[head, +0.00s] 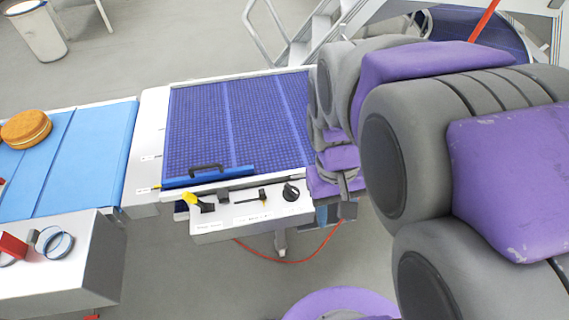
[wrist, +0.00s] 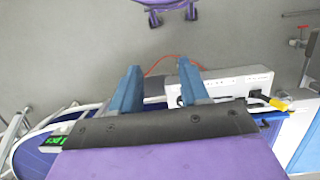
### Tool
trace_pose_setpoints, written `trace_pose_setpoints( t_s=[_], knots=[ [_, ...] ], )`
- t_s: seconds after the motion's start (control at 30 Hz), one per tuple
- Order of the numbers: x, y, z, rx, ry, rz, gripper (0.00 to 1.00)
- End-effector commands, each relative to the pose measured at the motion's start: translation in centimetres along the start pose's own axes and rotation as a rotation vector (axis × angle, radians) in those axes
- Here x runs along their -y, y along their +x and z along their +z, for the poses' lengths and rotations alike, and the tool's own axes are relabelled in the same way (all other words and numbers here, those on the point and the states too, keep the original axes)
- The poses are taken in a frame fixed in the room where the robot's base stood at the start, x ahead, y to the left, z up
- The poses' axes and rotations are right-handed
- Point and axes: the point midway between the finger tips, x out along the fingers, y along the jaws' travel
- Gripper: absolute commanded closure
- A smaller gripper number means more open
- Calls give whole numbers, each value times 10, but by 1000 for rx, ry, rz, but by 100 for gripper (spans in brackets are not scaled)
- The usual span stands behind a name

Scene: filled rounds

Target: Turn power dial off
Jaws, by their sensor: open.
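A white control panel (head: 246,212) is fixed to the front of the conveyor. It carries a round black dial (head: 291,191) at its right end, a small black switch (head: 262,195) in the middle and a yellow-and-black handle (head: 198,202) at its left end. My gripper (head: 333,213) is just right of the panel, partly hidden by my arm. In the wrist view my gripper (wrist: 160,84) is open with nothing between its two blue fingers. The panel (wrist: 228,87) shows beyond the right finger, which covers part of its left end. I cannot clearly make out the dial there.
The blue mesh conveyor (head: 240,125) lies behind the panel, with a black handle (head: 206,168) on its front edge. A light blue belt (head: 85,160) with a brown round item (head: 26,129) is at left. A red cable (head: 285,261) hangs below the panel.

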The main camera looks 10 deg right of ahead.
Motion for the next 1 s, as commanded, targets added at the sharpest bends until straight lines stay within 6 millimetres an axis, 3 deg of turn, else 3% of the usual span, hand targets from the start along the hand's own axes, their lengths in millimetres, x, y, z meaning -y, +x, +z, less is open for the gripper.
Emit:
trace_pose_setpoints(
  t_s=[0.2, 0.5, 0.73, 1.0],
  knots=[
    [-10, -21, -67, 28, -22, 46, 55],
    [-11, -29, -154, 71, -105, 102, 55],
    [1, -18, -219, 108, -206, 129, 55],
    [28, 13, -286, 152, -359, 133, 55]
  ],
)
